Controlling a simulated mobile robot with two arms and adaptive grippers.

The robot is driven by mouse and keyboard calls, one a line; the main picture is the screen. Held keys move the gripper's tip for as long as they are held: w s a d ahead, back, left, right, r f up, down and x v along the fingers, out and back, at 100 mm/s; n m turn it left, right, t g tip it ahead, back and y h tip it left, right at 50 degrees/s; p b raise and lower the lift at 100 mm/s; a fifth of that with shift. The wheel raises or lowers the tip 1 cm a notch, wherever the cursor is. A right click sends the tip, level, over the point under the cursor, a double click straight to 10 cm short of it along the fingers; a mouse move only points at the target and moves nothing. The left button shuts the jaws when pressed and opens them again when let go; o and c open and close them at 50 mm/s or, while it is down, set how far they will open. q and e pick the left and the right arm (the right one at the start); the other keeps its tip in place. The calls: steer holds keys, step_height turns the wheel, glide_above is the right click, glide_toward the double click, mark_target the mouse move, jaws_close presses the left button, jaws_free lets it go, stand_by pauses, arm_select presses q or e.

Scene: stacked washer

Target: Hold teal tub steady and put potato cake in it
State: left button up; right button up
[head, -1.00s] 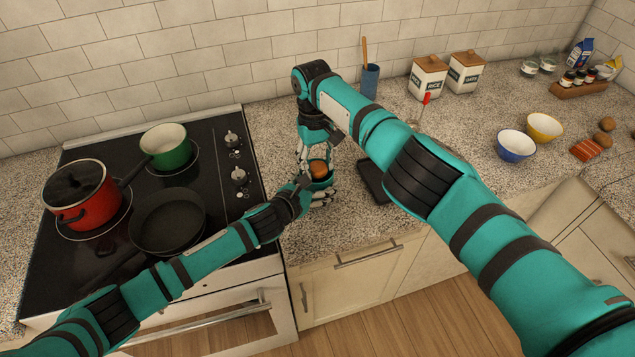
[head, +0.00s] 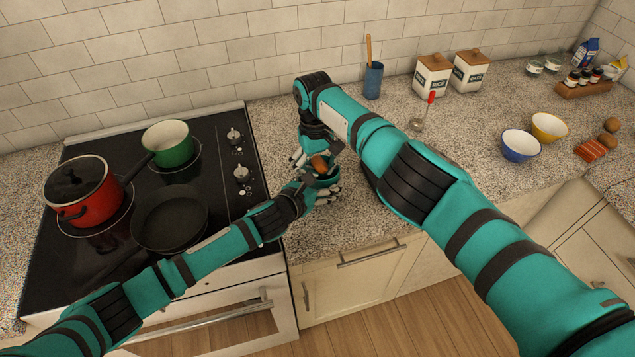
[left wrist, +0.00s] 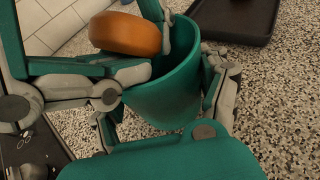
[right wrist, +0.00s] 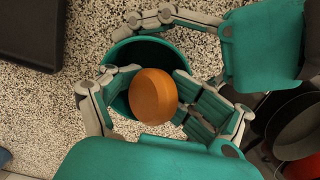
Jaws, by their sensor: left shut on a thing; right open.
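The teal tub (left wrist: 165,98) stands upright on the counter, its wall between the fingers of my left gripper (left wrist: 165,100), which is shut on it. The head view shows this gripper (head: 322,192) low at the tub. The orange-brown potato cake (right wrist: 153,97) is at the tub's mouth, overlapping its opening in the right wrist view. In the left wrist view the cake (left wrist: 125,34) sits high at the left rim, against a finger of my right gripper. My right gripper (right wrist: 150,100) is open, its fingers on both sides of the cake. The tub's bottom is hidden.
A dark tray (right wrist: 30,30) lies on the counter beside the tub, mostly behind my right arm in the head view. The stove with a black pan (head: 170,217), red pot (head: 92,196) and green pot (head: 168,145) is left. Bowls and canisters stand farther right.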

mark_target(318, 158)
arm_select(q)
steer(key=shift+f, duration=0.15)
arm_select(e)
steer(key=shift+d+f, duration=0.2)
steer(key=shift+d, duration=0.15)
arm_select(q)
steer(key=shift+f, duration=0.1)
arm_select(e)
steer(key=shift+w+r, duration=0.1)
steer(key=shift+r, duration=0.35)
arm_select(q)
steer(key=shift+a+f, duration=0.2)
steer(key=shift+f, duration=0.05)
arm_select(e)
steer(key=r, duration=0.7)
steer(key=shift+w+a+r, duration=0.25)
steer(key=shift+r, duration=0.05)
arm_select(q)
steer(key=o, duration=0.8)
steer(key=shift+c, duration=0.2)
steer(key=o, duration=0.5)
steer(key=shift+w+r, duration=0.1)
steer(key=shift+w, duration=0.15)
steer(key=shift+c, duration=0.2)
arm_select(e)
steer(key=shift+w+a+f, duration=0.15)
steer(key=shift+w+a, duration=0.05)
steer(key=shift+a, duration=0.05)
